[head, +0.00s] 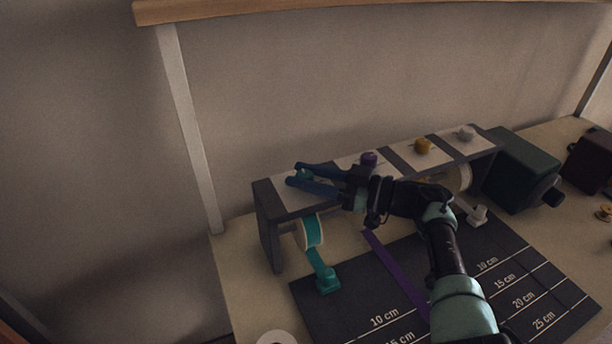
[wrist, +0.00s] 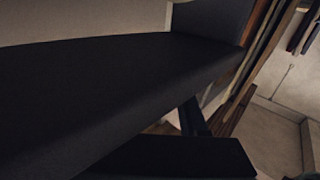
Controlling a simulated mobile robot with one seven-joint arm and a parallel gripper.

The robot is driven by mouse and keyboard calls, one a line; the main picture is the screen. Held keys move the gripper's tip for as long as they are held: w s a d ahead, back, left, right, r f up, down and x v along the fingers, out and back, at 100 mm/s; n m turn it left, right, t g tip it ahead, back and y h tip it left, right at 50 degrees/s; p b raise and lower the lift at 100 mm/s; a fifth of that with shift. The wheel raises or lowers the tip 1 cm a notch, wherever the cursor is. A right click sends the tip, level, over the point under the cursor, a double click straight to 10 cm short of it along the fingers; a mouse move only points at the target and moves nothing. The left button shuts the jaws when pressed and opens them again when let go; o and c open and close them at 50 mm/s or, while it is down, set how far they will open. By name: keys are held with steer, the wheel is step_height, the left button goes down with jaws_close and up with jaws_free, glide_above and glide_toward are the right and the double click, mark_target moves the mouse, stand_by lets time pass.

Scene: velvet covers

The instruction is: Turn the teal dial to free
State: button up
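The dial rack (head: 263,205) is a dark stand with a row of dials on pale cards along its top. My gripper (head: 299,174) is over the rack's left end, its two blue-grey fingers apart. A small patch of the teal dial (head: 304,172) shows between the fingertips; the rest is hidden by them. I cannot tell whether the fingers touch the dial or its setting. Below hangs the teal ribbon spool (head: 312,231), its ribbon running down to a teal clip (head: 327,281). The wrist view shows mostly dark surfaces and no clear dial.
A purple dial (head: 369,158), a yellow dial (head: 422,146) and a white dial (head: 466,133) stand along the rack. A purple ribbon (head: 398,275) crosses the dark measuring mat (head: 345,300). A dark green box (head: 520,170) stands right of the rack.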

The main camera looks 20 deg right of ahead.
steer(key=o, duration=0.4)
steer(key=b+v, duration=0.2)
steer(key=v, duration=1.1)
steer(key=shift+a, duration=0.1)
